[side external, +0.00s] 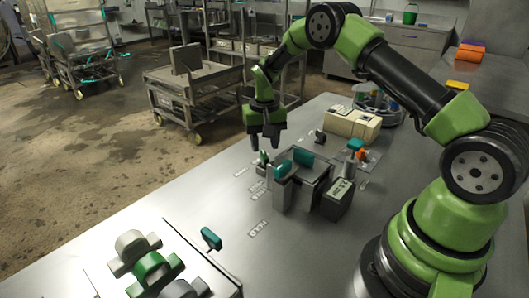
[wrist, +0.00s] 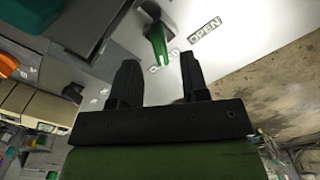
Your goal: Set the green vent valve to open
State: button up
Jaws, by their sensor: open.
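The green vent valve's lever (wrist: 158,42) shows in the wrist view, just beyond my fingertips and roughly between them. It points down the picture toward a label partly covered by the lever, whose word I cannot read in full. A printed OPEN label (wrist: 205,32) lies to the right of the lever. In the side view the lever (side external: 263,157) is small and sits just below my gripper (side external: 266,145), beside the grey housing. My gripper is open and empty, pointing down, with its fingers apart from the lever as far as I can see.
A grey housing with teal paddles (side external: 303,157) stands right of the valve, with a dark labelled box (side external: 337,200) beside it. A beige box (side external: 352,124) is behind. Green and grey clamps (side external: 152,268) and another teal lever (side external: 211,238) are at front left.

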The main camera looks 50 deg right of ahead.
aim_at(264, 154)
jog(key=shift+f, duration=1.7)
jog(key=shift+c, duration=0.2)
grip_shut()
